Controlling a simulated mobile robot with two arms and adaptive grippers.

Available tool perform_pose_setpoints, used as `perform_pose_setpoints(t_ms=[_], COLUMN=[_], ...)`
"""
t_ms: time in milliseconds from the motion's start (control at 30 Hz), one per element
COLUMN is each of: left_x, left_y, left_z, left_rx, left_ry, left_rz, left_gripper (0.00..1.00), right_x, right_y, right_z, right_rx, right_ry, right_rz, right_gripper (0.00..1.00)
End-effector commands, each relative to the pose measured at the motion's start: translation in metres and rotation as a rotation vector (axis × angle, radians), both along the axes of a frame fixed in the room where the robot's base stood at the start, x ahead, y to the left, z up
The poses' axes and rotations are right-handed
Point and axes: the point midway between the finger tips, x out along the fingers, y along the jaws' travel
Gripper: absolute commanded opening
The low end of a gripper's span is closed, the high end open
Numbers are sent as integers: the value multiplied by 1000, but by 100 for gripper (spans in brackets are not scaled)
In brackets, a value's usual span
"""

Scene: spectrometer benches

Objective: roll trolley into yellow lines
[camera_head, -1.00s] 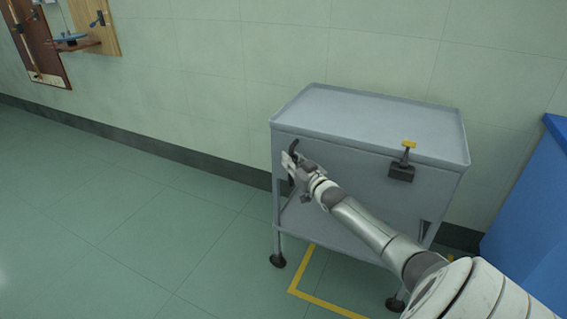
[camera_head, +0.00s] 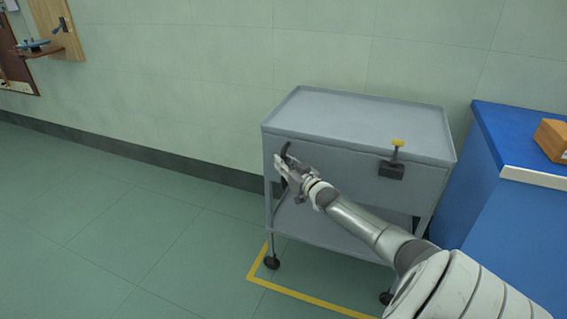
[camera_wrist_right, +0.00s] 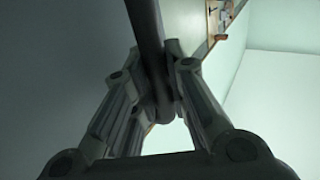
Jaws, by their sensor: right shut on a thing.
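The grey trolley (camera_head: 365,113) stands upright against the wall, with a flat top and a lower shelf. A dark handle (camera_head: 285,150) is on its front left side. My right gripper (camera_head: 284,167) is shut on this handle; in the right wrist view the dark bar (camera_wrist_right: 148,45) runs between its fingers. The yellow lines (camera_head: 300,295) form a corner on the floor. The front left wheel (camera_head: 271,263) is just inside that corner, and the front right wheel (camera_head: 386,298) is behind the front line. The rear wheels are hidden. My left gripper is out of view.
A black box with a yellow-topped lever (camera_head: 397,146) is on the trolley's front. A blue bench (camera_head: 500,215) with an orange-brown block (camera_head: 553,139) stands close to its right. A wooden wall board (camera_head: 50,25) hangs at the upper left. The floor to the left is clear.

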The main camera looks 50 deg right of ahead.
Motion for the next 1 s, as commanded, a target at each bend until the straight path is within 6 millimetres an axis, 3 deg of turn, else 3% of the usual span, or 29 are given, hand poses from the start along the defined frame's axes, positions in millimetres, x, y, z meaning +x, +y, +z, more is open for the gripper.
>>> perform_pose_setpoints(t_ms=[433,467,600,1000], left_x=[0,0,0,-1], left_y=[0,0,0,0], left_z=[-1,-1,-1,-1], left_rx=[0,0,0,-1], left_ry=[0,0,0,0], left_rz=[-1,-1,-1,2], left_gripper=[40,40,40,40], right_x=[-2,-2,-1,-3], right_y=[0,-1,-1,0], right_z=[-3,-3,-3,-1], right_rx=[2,2,2,1], right_ry=[5,5,3,1], right_rz=[-1,-1,-1,-1], right_gripper=[0,17,35,37])
